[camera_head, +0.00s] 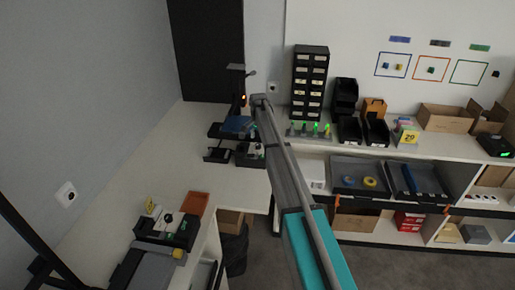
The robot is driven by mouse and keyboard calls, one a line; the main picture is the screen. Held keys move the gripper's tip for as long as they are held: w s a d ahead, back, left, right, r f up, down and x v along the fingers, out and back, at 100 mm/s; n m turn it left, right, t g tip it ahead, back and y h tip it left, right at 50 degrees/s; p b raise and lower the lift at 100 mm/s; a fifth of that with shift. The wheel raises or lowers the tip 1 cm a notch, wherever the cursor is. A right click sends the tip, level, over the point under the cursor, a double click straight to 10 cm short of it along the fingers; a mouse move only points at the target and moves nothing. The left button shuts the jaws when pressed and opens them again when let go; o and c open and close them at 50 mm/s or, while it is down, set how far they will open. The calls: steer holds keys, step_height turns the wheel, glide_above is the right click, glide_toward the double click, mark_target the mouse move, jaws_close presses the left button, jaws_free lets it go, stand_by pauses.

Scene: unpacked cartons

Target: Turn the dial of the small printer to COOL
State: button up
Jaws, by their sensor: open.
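The small printer looks to be the dark machine with a thin upright column and a blue plate (237,124), standing on the white counter in the far corner. A small orange light glows on its column. Its dial and any marking such as COOL are too small to make out. My arm reaches up from the bottom of the view, and its far end is just right of the printer in the picture. My gripper (256,128) is dark and small there, partly hidden by the arm. It is open, and I see nothing held in it. I cannot tell whether it touches the printer.
A black drawer cabinet (309,82) and black bins (375,132) stand on the shelf to the right. Cartons (446,118) and a dark device with a green display (495,145) are farther right.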

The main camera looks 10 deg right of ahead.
mark_target(258, 144)
steer(key=shift+f+b, duration=1.35)
steer(key=shift+f, duration=0.3)
jaws_close()
